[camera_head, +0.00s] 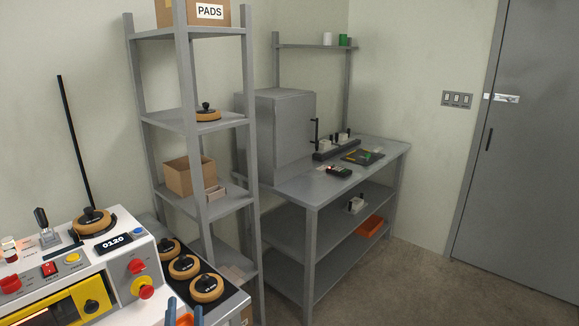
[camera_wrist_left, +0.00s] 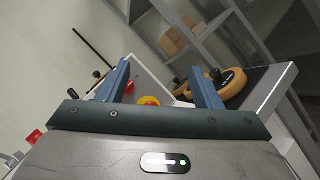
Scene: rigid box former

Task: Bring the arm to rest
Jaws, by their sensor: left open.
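My left gripper (camera_head: 184,305) shows at the bottom edge of the head view, its two blue fingers apart with nothing held between them. It is just right of the white machine's front corner and in front of the side shelf with the tan discs. In the left wrist view my left gripper (camera_wrist_left: 158,78) has its fingers spread, with a red-and-yellow button (camera_wrist_left: 148,101) and a tan disc (camera_wrist_left: 232,86) beyond them. Most of the left arm is out of the head view. My right gripper is not in view.
The white control machine (camera_head: 120,262) with a red knob (camera_head: 145,290) stands at lower left. Several tan discs (camera_head: 183,266) lie on the dark-topped shelf beside it. A grey rack (camera_head: 190,119) stands behind, and a grey workbench (camera_head: 310,185) further right. Floor (camera_head: 420,280) at right is clear.

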